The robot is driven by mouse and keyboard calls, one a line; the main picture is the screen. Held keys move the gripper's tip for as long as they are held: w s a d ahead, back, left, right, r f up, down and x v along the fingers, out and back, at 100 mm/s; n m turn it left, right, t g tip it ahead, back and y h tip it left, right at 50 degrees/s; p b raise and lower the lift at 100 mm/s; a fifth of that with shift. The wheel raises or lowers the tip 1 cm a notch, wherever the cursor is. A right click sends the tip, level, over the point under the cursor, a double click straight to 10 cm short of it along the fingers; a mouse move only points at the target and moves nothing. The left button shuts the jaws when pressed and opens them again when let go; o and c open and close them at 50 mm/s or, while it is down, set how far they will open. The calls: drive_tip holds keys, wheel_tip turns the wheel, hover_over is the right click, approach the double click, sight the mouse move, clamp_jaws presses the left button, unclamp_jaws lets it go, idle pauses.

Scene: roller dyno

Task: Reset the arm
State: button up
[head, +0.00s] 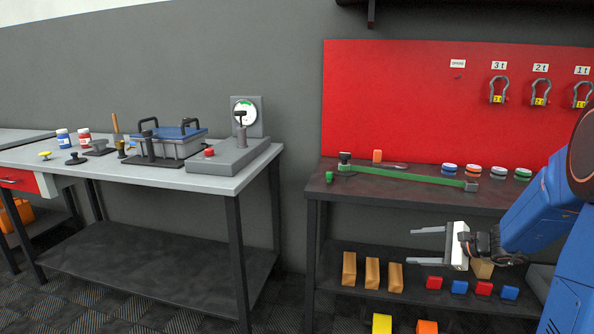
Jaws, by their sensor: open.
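My gripper (430,247) is at the lower right, at the end of my blue arm. Its two grey fingers point left and stand apart, with nothing between them. It is in front of the dark workbench (420,211), below the level of its top and above its lower shelf. The gripper's pale body hides a little of the bench behind it.
A green strap (400,176) lies on the dark bench under a red panel (400,100) with hanging shackles (498,91). Wooden blocks (371,273) stand on its lower shelf. A grey bench (215,183) at left holds a blue-lidded box (180,142) and a gauge (246,114).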

drive_tip(key=s+a+r+n+g+h, duration=0.1)
drive_tip(key=s+a+r+n+g, duration=0.15)
drive_tip(key=s+a+n, duration=0.55)
drive_tip(key=s+a+r+n+g+h, duration=0.1)
drive_tip(key=s+a+r+n+g, duration=0.15)
drive_tip(key=s+a, duration=0.65)
drive_tip(key=s+d+n+h, duration=0.3)
drive_tip(key=s+n, duration=0.1)
drive_tip(key=s, duration=0.6)
drive_tip(key=s+d+n+h, duration=0.3)
drive_tip(key=s+d+n, duration=0.1)
drive_tip(key=s, duration=0.6)
drive_tip(key=shift+s+d+r+t, duration=0.3)
drive_tip(key=shift+s+r+t, duration=0.05)
drive_tip(key=shift+r+t, duration=0.1)
